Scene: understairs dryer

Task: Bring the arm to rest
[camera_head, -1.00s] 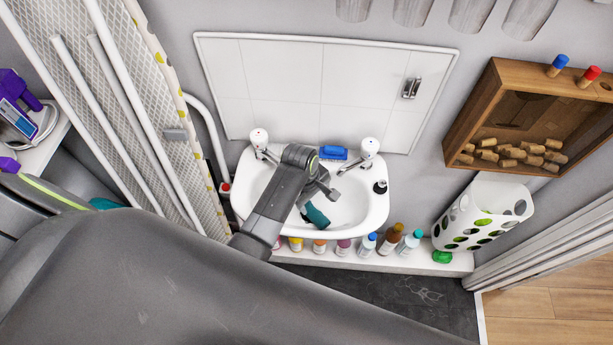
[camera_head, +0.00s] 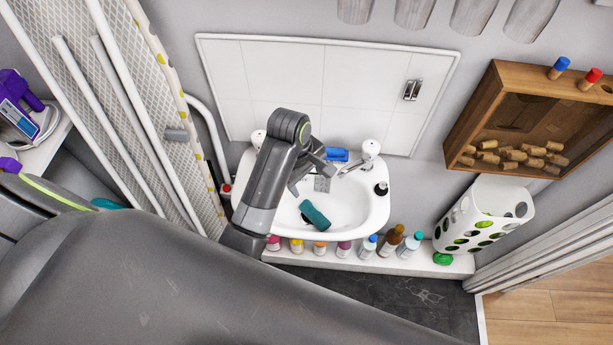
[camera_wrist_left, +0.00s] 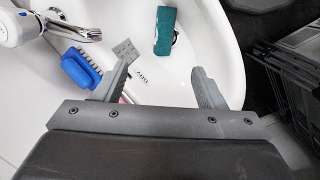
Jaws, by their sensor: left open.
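My left gripper (camera_head: 308,178) is open and empty above the white sink (camera_head: 372,207). In the left wrist view its two fingers (camera_wrist_left: 160,88) stand well apart with the sink below. A teal sponge-like block (camera_head: 314,214) lies in the basin, apart from the fingers, and also shows in the left wrist view (camera_wrist_left: 165,32). A blue brush (camera_head: 336,154) lies on the sink's back rim, close to the left finger in the wrist view (camera_wrist_left: 80,70). My right gripper is not in view.
Two taps stand on the sink, the right one (camera_head: 370,150) clear and the left one (camera_head: 258,138) partly hidden. Several bottles (camera_head: 392,240) line a ledge in front. A wooden box of corks (camera_head: 480,110) and a white holed basket (camera_head: 484,215) are on the right. An ironing board (camera_head: 150,110) leans left.

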